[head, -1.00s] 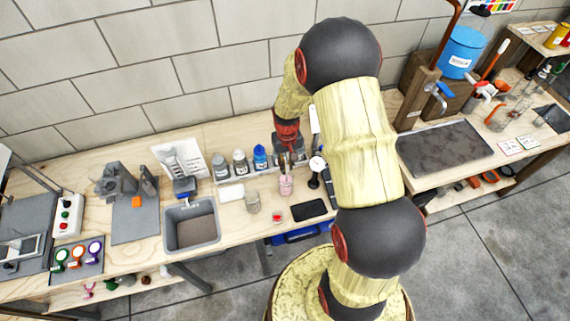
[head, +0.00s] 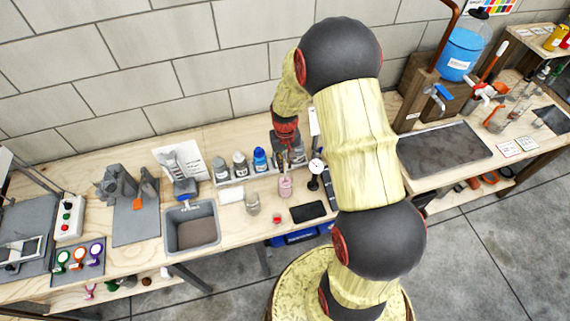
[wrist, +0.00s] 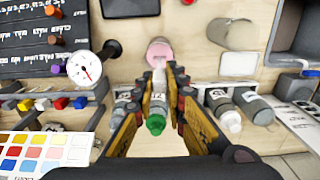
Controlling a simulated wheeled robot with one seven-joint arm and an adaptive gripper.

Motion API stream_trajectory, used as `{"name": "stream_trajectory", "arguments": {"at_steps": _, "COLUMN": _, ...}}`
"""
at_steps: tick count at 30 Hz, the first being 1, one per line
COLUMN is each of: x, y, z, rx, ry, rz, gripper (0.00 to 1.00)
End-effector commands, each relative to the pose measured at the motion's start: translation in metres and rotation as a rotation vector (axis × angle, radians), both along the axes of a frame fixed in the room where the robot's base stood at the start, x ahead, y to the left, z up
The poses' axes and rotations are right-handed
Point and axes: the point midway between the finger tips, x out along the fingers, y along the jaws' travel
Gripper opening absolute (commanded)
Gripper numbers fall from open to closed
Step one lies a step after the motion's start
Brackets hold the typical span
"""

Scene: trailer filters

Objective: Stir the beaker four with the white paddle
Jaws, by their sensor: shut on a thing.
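A small clear beaker with pink contents (head: 285,187) stands on the bench below my gripper (head: 285,160). It also shows in the wrist view (wrist: 160,47), just beyond the fingertips. I cannot read a number on it. My gripper (wrist: 159,78) is shut on a thin pale piece between its fingertips, which I take for the white paddle (wrist: 159,73). Its lower end points at the beaker's mouth. Whether its tip is inside the liquid is hard to tell. A second clear beaker (head: 252,203) stands to the left.
A rack behind the beaker holds several bottles, one with a blue cap (head: 260,158) and a green-capped one (wrist: 156,124). A round dial gauge (wrist: 84,69) stands close beside the gripper. A black pad (head: 308,211), a small red item (head: 277,218) and a grey sink (head: 192,230) are nearby.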

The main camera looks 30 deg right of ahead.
Motion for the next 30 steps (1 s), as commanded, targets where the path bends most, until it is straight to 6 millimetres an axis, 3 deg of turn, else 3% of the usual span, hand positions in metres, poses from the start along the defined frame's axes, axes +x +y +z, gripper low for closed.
{"name": "stream_trajectory", "arguments": {"at_steps": 30, "x": 0.0, "y": 0.0, "z": 0.076, "rx": 0.0, "ry": -0.001, "rz": 0.0, "gripper": 0.0}}
